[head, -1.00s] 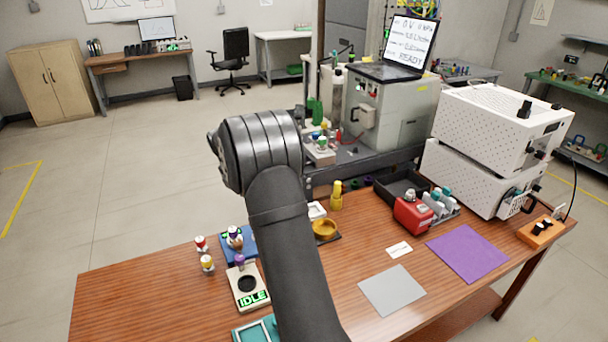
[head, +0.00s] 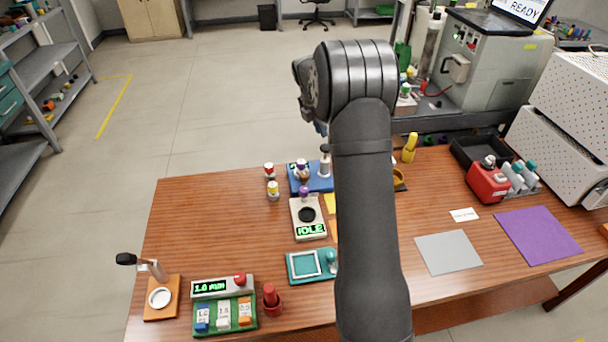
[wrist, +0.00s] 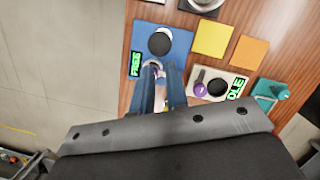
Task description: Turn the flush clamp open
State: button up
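No part is labelled as the flush clamp, so I cannot tell for sure which it is. A blue station (head: 318,184) with a green "FREE" display stands at the back of the table; it also shows in the wrist view (wrist: 178,38) with a black round part (wrist: 160,42). A white-and-purple piece (wrist: 152,68) on it lies at my fingertips. My gripper (wrist: 162,74) points down at this station's near edge, its two blue fingers apart with a gap between them. Contact with the piece cannot be told. In the head view my arm hides most of the gripper.
An "IDLE" station (head: 309,228) with a purple knob (wrist: 200,90) stands close beside my fingers. Two capped vials (head: 270,180) stand left of the blue station. A teal tray (head: 289,276) and an orange-based lever device (head: 155,309) are nearer the front. The table's left middle is clear.

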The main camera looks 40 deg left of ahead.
jog(key=o, duration=0.7)
jog(key=shift+s+r+m, duration=0.1)
jog(key=shift+s+m, duration=0.05)
jog(key=shift+m, duration=0.65)
jog(key=m, duration=0.3)
jog(key=shift+s+a+r+m, duration=0.1)
jog(key=shift+s+r+m, duration=0.05)
jog(key=shift+s+m, duration=0.25)
notch_tip(320, 180, up, 2)
jog(key=m+g+y, duration=0.1)
jog(key=m+g, duration=0.2)
jog(key=m, duration=2.7)
send_over(304, 174)
notch_tip(304, 174, down, 16)
jog(key=shift+f, duration=0.25)
jog(key=c, duration=1)
